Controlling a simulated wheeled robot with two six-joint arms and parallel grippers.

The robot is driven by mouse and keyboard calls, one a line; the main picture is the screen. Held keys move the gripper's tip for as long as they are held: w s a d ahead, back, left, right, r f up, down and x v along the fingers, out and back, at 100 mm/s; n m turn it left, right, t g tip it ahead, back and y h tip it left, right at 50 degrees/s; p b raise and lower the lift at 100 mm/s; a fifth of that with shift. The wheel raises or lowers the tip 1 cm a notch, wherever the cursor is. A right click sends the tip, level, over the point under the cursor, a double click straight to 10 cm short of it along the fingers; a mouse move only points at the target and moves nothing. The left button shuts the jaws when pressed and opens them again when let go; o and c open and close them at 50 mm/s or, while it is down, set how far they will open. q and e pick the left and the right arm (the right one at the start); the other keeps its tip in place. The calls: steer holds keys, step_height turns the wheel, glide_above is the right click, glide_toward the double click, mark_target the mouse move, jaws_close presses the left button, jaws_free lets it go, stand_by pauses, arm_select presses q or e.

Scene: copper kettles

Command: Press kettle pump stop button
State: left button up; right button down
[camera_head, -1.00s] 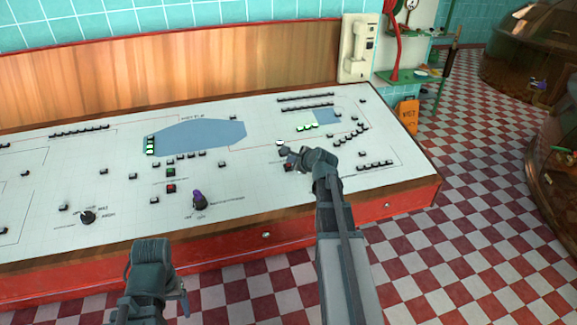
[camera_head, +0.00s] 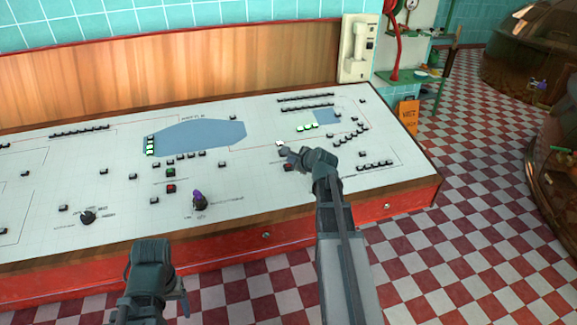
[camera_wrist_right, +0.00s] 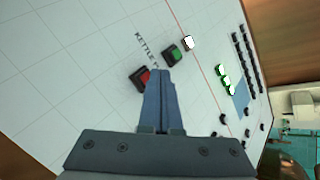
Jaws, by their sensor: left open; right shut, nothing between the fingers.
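In the right wrist view, a red button (camera_wrist_right: 140,77) in a dark housing sits on the white panel next to printed text starting "KETTLE". A green button (camera_wrist_right: 173,54) is beyond it, with a lit white lamp (camera_wrist_right: 189,43) further along. My right gripper (camera_wrist_right: 160,72) is shut and empty. Its tips overlap the red button's right edge in the picture; I cannot tell whether they touch it. In the head view, the red button (camera_head: 289,168) shows just below the right gripper (camera_head: 288,152); the green one is not clearly visible. My left gripper (camera_head: 182,302) is open, in front of the console.
The sloping console (camera_head: 60,165) carries many other buttons, including another green (camera_head: 171,171) and red (camera_head: 171,188) pair and a purple-topped knob (camera_head: 199,200). A telephone (camera_head: 357,48) hangs behind. Checkered floor (camera_head: 480,200) is open to the right.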

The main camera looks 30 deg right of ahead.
steer(key=shift+f, duration=0.1)
stand_by(0.3)
steer(key=shift+w+f+b, duration=0.1)
steer(key=shift+f+b, duration=0.25)
steer(key=shift+b, duration=0.05)
steer(key=shift+f+b, duration=0.35)
stand_by(0.5)
steer(key=shift+r, duration=0.2)
steer(key=shift+r+p, duration=0.6)
steer(key=shift+p, duration=0.2)
steer(key=shift+r, duration=0.1)
steer(key=r+p, duration=0.2)
steer(key=s+r+p, duration=0.1)
steer(key=r+p, duration=0.1)
steer(key=p, duration=0.1)
steer(key=shift+s+a+r, duration=0.1)
steer(key=shift+r, duration=0.25)
